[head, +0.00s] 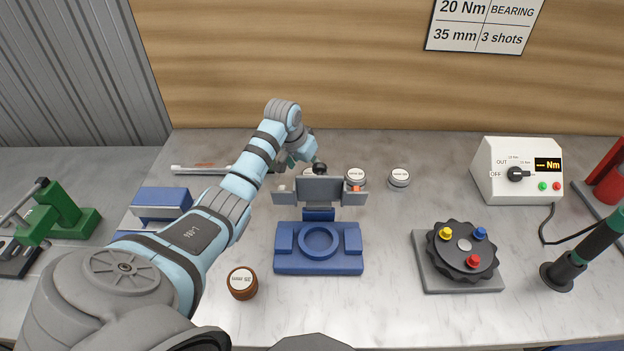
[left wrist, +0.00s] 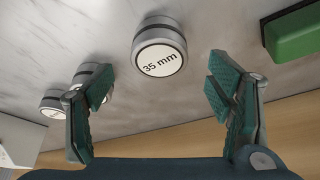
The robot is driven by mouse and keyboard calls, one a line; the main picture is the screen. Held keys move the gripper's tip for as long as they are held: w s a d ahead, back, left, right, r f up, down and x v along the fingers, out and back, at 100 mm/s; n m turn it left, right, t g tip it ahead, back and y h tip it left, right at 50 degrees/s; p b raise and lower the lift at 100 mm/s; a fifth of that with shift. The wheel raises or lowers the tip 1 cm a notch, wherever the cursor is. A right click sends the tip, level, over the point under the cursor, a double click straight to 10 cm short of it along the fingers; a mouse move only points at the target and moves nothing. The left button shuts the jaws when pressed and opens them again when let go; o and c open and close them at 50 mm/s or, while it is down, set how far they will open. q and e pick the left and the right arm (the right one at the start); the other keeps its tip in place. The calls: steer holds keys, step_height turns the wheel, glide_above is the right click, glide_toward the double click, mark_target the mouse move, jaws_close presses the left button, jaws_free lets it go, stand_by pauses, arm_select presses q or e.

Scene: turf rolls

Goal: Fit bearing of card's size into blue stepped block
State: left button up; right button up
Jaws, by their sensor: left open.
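A white card (head: 485,22) on the wall reads 20 Nm, BEARING, 35 mm, 3 shots. The blue stepped block (head: 285,264), with a round ring seat in its middle, lies on the bench and looks empty. Several round, white-labelled bearings stand behind it. The one marked 35 mm (left wrist: 160,58) sits upright between my left fingers in the left wrist view. My left gripper (head: 301,170) is open over that bearing, fingers apart from it. Its fingertips are partly hidden in the head view. Two other bearings (head: 355,177) (head: 399,178) stand to the right. My right gripper is not in view.
A grey-and-blue fixture (head: 320,190) stands between block and bearings. A brown labelled cylinder (head: 242,284) is left of the block. A knobbed dial (head: 463,250), torque box (head: 518,170) and driver (head: 585,255) stand right. A green tool (head: 65,212) is far left.

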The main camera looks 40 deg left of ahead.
arm_select(q)
steer(key=shift+x, duration=1.45)
steer(key=c, duration=1.5)
steer(key=shift+r, duration=0.1)
steer(key=shift+c, duration=0.2)
